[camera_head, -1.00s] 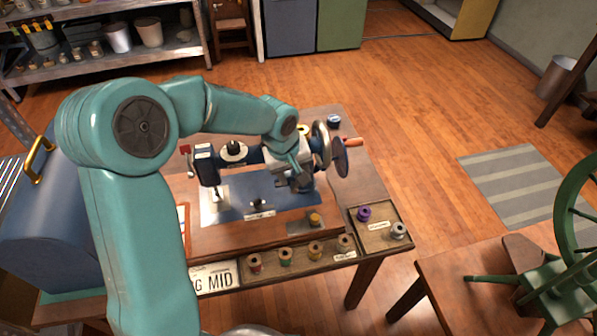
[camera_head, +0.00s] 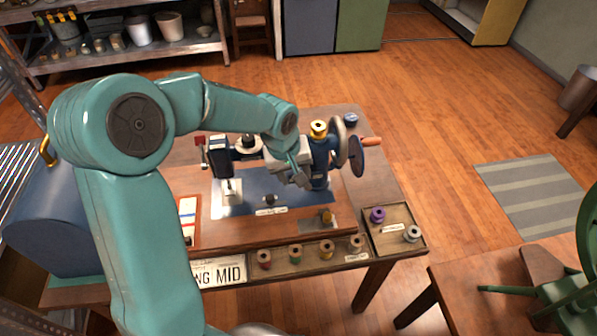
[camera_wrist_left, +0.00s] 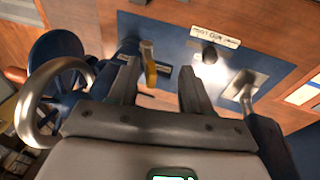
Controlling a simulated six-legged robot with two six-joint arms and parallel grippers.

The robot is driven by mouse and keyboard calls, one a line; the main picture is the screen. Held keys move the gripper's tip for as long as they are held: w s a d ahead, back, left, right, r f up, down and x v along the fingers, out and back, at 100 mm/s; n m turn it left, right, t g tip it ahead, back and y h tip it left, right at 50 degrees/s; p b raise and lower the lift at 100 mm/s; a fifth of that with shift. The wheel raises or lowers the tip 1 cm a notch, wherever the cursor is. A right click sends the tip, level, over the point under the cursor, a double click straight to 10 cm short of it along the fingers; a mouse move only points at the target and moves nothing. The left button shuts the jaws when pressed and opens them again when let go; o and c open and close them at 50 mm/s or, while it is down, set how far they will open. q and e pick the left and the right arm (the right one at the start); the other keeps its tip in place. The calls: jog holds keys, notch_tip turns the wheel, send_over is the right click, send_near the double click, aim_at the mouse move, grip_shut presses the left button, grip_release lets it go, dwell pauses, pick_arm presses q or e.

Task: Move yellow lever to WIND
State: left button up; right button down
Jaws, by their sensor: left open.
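The blue sewing machine (camera_head: 318,170) stands on a wooden table, with a metal ring and handwheel (camera_head: 357,155) at its right end. In the left wrist view, a small lever with a yellow side (camera_wrist_left: 151,72) sticks up from the machine, beside the inner side of the left-hand finger. I cannot tell whether they touch. My left gripper (camera_head: 302,182) is in front of the machine's right-hand post. In the left wrist view, its fingers (camera_wrist_left: 160,88) are apart with nothing clasped between them. The lever is not discernible in the head view. The WIND marking is not readable. My right gripper is out of view.
Thread spools stand in a front tray (camera_head: 280,260) and a right side tray (camera_head: 393,245). A gold spool (camera_head: 318,128) sits on top of the machine. A blue domed case (camera_head: 50,225) is at left. A second table (camera_head: 450,285) is at lower right.

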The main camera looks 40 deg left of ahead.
pick_arm(q)
jog(key=shift+d, duration=0.1)
jog(key=shift+w+d+r, duration=0.2)
jog(key=shift+w, duration=0.15)
dwell(0.4)
jog(key=p+v, duration=0.5)
jog(key=v, duration=0.3)
dwell(0.3)
jog(key=shift+s, duration=0.1)
dwell(0.7)
